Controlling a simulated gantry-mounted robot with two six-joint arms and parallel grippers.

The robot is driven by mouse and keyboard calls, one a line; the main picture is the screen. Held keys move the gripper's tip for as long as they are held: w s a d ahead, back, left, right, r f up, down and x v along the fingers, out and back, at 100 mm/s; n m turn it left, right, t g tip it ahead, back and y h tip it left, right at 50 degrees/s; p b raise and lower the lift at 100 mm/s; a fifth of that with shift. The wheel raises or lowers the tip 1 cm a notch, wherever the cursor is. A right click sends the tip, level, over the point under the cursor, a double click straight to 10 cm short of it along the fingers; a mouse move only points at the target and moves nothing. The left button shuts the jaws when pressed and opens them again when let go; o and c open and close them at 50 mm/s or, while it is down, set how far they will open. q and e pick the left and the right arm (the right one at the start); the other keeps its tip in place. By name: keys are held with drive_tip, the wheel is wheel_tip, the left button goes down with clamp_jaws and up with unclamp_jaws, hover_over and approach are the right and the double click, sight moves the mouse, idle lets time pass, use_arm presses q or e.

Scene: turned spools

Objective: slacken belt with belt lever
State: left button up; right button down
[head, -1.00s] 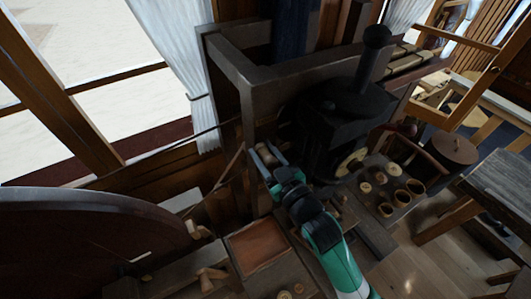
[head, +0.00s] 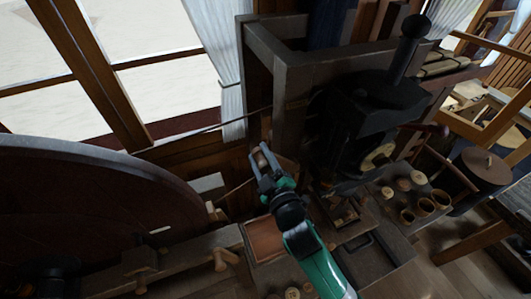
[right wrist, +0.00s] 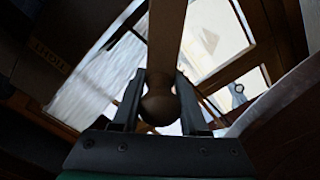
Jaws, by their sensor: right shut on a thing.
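The belt lever (head: 262,158) shows as a short piece of pale wood between my right gripper's fingers. In the right wrist view it is a wooden handle (right wrist: 165,40) with a rounded knob at its end. My right gripper (head: 264,166) is shut on it near the knob, one finger on each side. The belt (head: 215,128) is a thin dark line running from the large dark wheel (head: 90,200) toward the grey frame. A lower strand shows in part left of the gripper. The lever's far end is hidden. My left gripper is not in view.
A dark machine (head: 365,115) stands inside the grey wooden frame (head: 290,105), right of the gripper. Below lies a shallow brown tray (head: 265,240). Several small turned pieces and cups stand at the right. Wooden pegs (head: 222,260) stick up near the wheel.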

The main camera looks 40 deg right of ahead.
drive_tip(key=shift+a+f, duration=0.2)
drive_tip(key=shift+f, duration=0.05)
drive_tip(key=shift+c, duration=2.1)
unclamp_jaws()
drive_tip(key=b+v, duration=0.1)
drive_tip(key=v, duration=1)
drive_tip(key=shift+s, duration=0.25)
drive_tip(key=shift+a+r, duration=0.1)
